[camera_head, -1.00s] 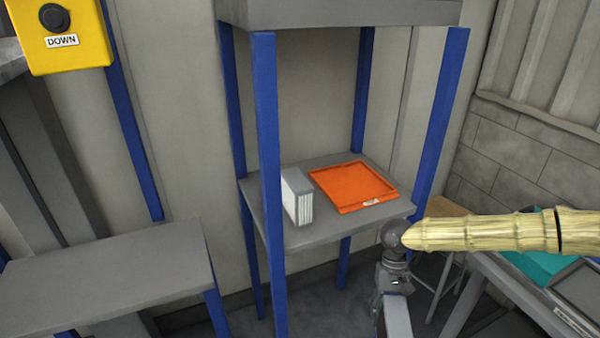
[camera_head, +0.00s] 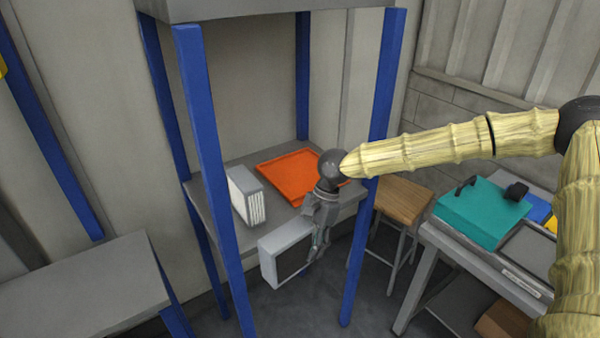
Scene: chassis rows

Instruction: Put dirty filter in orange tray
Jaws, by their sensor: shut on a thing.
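The orange tray (camera_head: 283,172) lies flat on the grey shelf, partly covered at its right by my wrist. My gripper (camera_head: 314,245) is shut on a filter (camera_head: 287,248) with a light grey frame and a dark face. It holds the filter in front of the shelf's front edge, lower than the tray in the picture and apart from it. The fingertips are small and partly hidden against the filter. A second filter (camera_head: 243,195), white with pleated edges, stands upright on the shelf to the left of the tray.
Blue posts (camera_head: 213,170) frame the shelf (camera_head: 212,212) at front left and front right, with a grey top above. A wooden stool (camera_head: 403,200) and a bench with a teal case (camera_head: 483,212) stand at right. A grey table (camera_head: 95,285) is at lower left.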

